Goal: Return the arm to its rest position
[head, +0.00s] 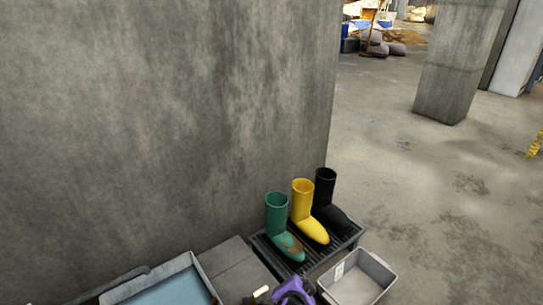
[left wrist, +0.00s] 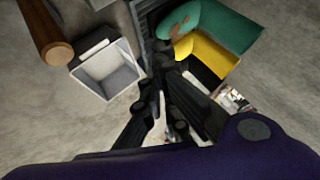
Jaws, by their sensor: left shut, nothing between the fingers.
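My left gripper (left wrist: 163,72) shows in the left wrist view as black fingers, closed together and empty. A purple part of my left arm (head: 293,291) shows at the bottom of the head view, beside the boot rack; the fingers are not clear there. In the left wrist view the fingertips appear close to the rack and the boots, and I cannot tell how high above them they are. My right gripper is in neither view.
Green (head: 279,225), yellow (head: 303,208) and black (head: 327,198) boots stand on a dark slatted rack (head: 262,246). A grey bin (head: 333,289) is to its right. A blue-bottomed tray (head: 205,275) is at lower left. A concrete wall (head: 160,110) rises behind; floor at right is open.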

